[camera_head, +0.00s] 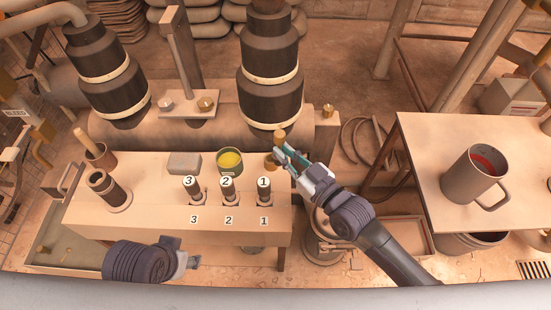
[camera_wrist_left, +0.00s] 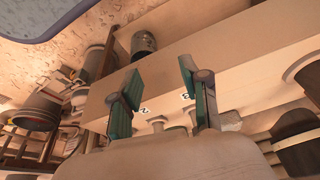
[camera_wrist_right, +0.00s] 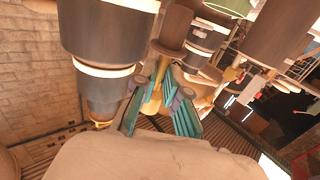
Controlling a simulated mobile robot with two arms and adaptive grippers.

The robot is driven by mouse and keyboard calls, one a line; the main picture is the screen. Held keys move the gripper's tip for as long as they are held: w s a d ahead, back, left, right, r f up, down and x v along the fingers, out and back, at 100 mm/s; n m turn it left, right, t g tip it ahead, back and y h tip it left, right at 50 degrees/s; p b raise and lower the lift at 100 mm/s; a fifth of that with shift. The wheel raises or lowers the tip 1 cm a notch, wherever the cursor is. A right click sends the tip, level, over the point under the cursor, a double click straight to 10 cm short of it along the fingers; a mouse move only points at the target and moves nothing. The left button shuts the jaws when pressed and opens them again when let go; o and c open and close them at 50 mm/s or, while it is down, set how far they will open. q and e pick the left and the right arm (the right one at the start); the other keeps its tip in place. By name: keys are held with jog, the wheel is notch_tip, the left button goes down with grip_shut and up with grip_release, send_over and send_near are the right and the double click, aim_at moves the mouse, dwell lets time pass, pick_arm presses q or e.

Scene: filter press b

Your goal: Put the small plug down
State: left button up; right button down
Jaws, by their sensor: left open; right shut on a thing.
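The small plug (camera_head: 279,136) is a brass-coloured piece held in my right gripper (camera_head: 283,153), near the bench's right back corner. In the right wrist view the right gripper (camera_wrist_right: 160,88) is shut on the plug (camera_wrist_right: 153,100), with the fingers partly covering it. It appears raised above the bench, but its exact height is unclear. My left gripper (camera_head: 192,262) is at the bench's front edge, small in the head view. The left wrist view shows the left gripper (camera_wrist_left: 160,85) open with nothing between its fingers.
The bench (camera_head: 150,215) carries numbered dark fittings, a yellow-filled tin (camera_head: 229,161), a grey block (camera_head: 184,163) and a dark cup (camera_head: 107,188). Large dark pipe columns (camera_head: 270,75) stand behind. A side table (camera_head: 425,150) at right holds a mug (camera_head: 473,175).

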pick_arm(q)
jog(key=w+d+t+b, duration=0.1)
jog(key=w, duration=0.2)
jog(key=w+d+r+t+h+b, duration=0.1)
jog(key=w+t, duration=0.1)
jog(key=w+t+b, duration=0.1)
jog(key=w+t, duration=0.1)
jog(key=w, duration=0.1)
jog(key=shift+w+d+r, duration=0.15)
jog(key=shift+w+d, duration=0.2)
jog(key=shift+d, duration=0.05)
pick_arm(e)
jog(key=w+f, duration=0.1)
jog(key=f, duration=0.1)
jog(key=w+a+f, duration=0.1)
jog(key=w+f, duration=0.1)
jog(key=w+a+f, duration=0.1)
jog(key=f, duration=0.1)
jog(key=shift+w+a+f, duration=0.1)
jog(key=shift+w+f, duration=0.05)
jog(key=shift+f, duration=0.2)
pick_arm(q)
jog(key=shift+w+r, duration=0.25)
jog(key=shift+w+d+t, duration=0.15)
jog(key=shift+t, duration=0.15)
pick_arm(e)
jog(key=shift+f, duration=0.15)
